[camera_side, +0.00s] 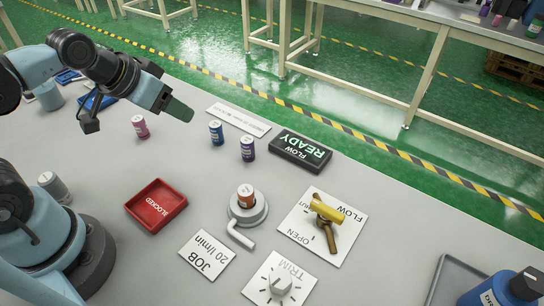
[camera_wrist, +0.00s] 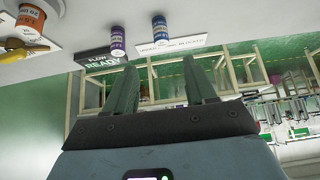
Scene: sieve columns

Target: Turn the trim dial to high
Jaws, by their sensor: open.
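The trim dial (camera_side: 280,283) is a pale knob on a white plate (camera_side: 300,281) marked TRIM, at the bottom of the side view. Its scale marks are too small to read, and I cannot tell its setting. A white card (camera_side: 207,256) reading JOB 20 l/min lies to the left of the plate. My gripper (camera_side: 183,112) is raised over the far left of the table, well away from the dial. In the wrist view its two green fingers (camera_wrist: 162,72) are apart with nothing between them. The dial is not visible in the wrist view.
A FLOW plate (camera_side: 296,232) with a yellow valve handle (camera_side: 325,208) sits behind the dial. An orange column (camera_side: 246,195) stands in a grey holder with a bent pipe. A red BLOCKED tray (camera_side: 157,206) is left; a blue bottle (camera_side: 499,292) is right.

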